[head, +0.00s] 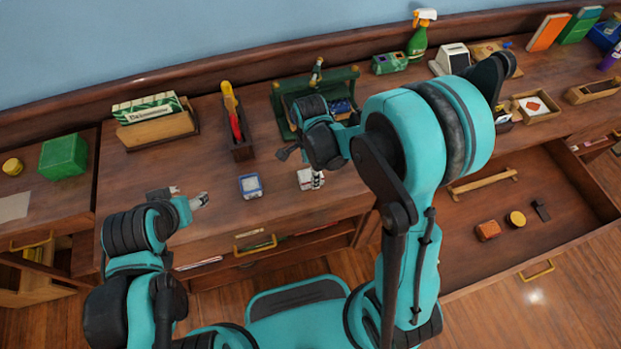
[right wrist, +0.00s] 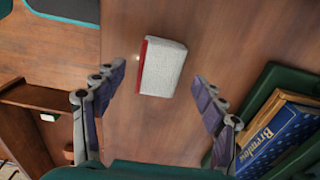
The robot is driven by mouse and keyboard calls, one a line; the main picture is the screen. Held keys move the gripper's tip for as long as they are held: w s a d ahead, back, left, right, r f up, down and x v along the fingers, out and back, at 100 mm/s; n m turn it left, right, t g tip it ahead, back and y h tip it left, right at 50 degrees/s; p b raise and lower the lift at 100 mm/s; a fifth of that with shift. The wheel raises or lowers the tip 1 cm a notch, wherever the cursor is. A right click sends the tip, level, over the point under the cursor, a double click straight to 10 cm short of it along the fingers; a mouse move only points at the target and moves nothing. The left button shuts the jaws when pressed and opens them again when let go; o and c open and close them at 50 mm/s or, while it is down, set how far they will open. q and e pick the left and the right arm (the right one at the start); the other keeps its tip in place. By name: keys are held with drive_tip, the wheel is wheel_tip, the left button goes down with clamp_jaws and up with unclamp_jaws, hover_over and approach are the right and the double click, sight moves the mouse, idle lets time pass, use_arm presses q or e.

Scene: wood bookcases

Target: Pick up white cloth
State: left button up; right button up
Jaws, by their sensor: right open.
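A small white block-like thing with a red side (right wrist: 164,68), which I take for the white cloth, lies flat on the wooden desk in the right wrist view. In the head view it seems to be the white piece (head: 309,179) under my right gripper, partly covered by it. My right gripper (head: 301,166) is open above it. In the right wrist view the fingers (right wrist: 160,92) stand apart on either side of it, not touching it. My left gripper (head: 190,195) is empty over the desk's left front, with its fingertips apart.
A blue-edged white box (head: 250,186) sits left of the white piece. A green rack with books (right wrist: 275,125) stands close by. A wooden holder (head: 238,135) with a red-and-yellow tool is behind. An open drawer (head: 540,240) at right holds several small things.

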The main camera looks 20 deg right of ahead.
wheel_tip(320, 180, down, 3)
drive_tip(key=shift+f+b, duration=0.15)
drive_tip(key=shift+b, duration=0.35)
use_arm(q)
drive_tip(key=shift+f, duration=0.75)
use_arm(e)
drive_tip(key=c, duration=1.3)
drive_tip(key=shift+r+p, duration=0.35)
drive_tip(key=shift+r, duration=0.25)
drive_tip(key=r, duration=0.1)
drive_tip(key=r+p, duration=0.2)
drive_tip(key=r, duration=0.1)
drive_tip(key=shift+s+d, duration=0.3)
drive_tip(key=shift+d, duration=0.05)
use_arm(q)
wheel_tip(320, 180, up, 6)
drive_tip(key=p, duration=0.3)
drive_tip(key=shift+f, duration=0.15)
use_arm(e)
drive_tip(key=s+d+r, duration=0.6)
drive_tip(key=s+d, duration=0.1)
drive_tip(key=s, duration=0.1)
drive_tip(key=shift+d, duration=0.15)
